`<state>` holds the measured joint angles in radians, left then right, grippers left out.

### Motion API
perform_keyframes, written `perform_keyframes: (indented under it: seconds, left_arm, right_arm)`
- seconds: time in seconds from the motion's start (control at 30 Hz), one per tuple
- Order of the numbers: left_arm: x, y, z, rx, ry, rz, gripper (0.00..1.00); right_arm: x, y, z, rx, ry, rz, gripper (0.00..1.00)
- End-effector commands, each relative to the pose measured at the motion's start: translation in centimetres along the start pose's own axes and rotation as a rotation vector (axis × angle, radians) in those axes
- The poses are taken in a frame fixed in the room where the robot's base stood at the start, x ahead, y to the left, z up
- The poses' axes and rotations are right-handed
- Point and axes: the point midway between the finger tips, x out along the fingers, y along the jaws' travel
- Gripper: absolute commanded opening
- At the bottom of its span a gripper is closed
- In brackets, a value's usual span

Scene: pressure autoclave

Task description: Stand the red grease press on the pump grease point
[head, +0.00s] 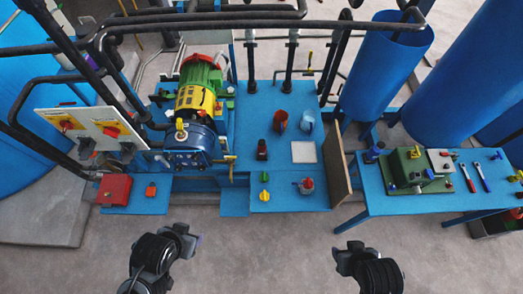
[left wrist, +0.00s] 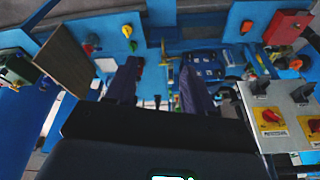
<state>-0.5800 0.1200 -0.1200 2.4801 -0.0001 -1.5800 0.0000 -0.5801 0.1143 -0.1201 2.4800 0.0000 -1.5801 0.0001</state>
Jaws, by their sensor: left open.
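Two small red pieces stand on the blue bench: a dark red one (head: 262,149) near the middle and a red-topped one with a grey part (head: 306,186) near the front edge. I cannot tell which is the grease press. The blue pump (head: 190,145) sits left of them, below the yellow and green motor, with a yellow fitting (head: 181,127) on top; its grease point is not clearly made out. My left gripper (head: 188,238) is in front of the bench, open and empty; its spread fingers show in the left wrist view (left wrist: 158,85). My right gripper (head: 343,254) is in front of the bench; its jaws are unclear.
A side table (head: 440,205) holds tools. Black pipes (head: 210,27) cross above.

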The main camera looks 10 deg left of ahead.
Motion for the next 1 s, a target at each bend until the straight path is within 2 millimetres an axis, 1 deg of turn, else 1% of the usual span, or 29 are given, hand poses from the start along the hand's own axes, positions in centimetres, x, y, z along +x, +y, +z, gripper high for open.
perform_keyframes:
  seconds: [0.27, 0.4, 0.47, 0.5, 0.77, 0.83, 0.93, 1.0]
  left_arm:
    - [0.0, 0.0, 0.0, 0.0, 0.0, 0.0, 0.53]
    - [0.0, 0.0, 0.0, 0.0, 0.0, 0.0, 0.75]
    - [0.0, 0.0, 0.0, 0.0, 0.0, 0.0, 0.84]
    - [0.0, 0.0, 0.0, 0.0, 0.0, 0.0, 0.86]
    - [0.0, 0.0, 0.0, -0.004, 0.0, 0.0, 0.86]
    - [0.0, 0.0, -0.3, -0.012, 0.018, 0.0, 0.86]
    - [0.0, 0.0, -1.6, -0.026, 0.085, 0.001, 0.86]
    - [0.1, 0.0, -3.0, -0.041, 0.161, 0.003, 0.86]
  right_arm:
    - [0.0, 0.0, 0.0, -0.001, 0.0, 0.001, 0.43]
    - [0.0, 0.1, 0.0, -0.005, -0.001, 0.004, 0.43]
    - [0.0, 0.2, 0.0, -0.007, -0.001, 0.005, 0.43]
    - [0.0, 0.2, 0.1, -0.008, -0.001, 0.006, 0.43]
    - [0.0, 0.2, 0.1, -0.01, -0.001, 0.008, 0.43]
    - [0.0, 0.2, 0.1, -0.009, -0.001, 0.007, 0.43]
    - [0.0, 0.2, 0.1, -0.009, -0.001, 0.007, 0.43]
    - [0.0, 0.2, 0.1, -0.007, -0.002, 0.006, 0.43]
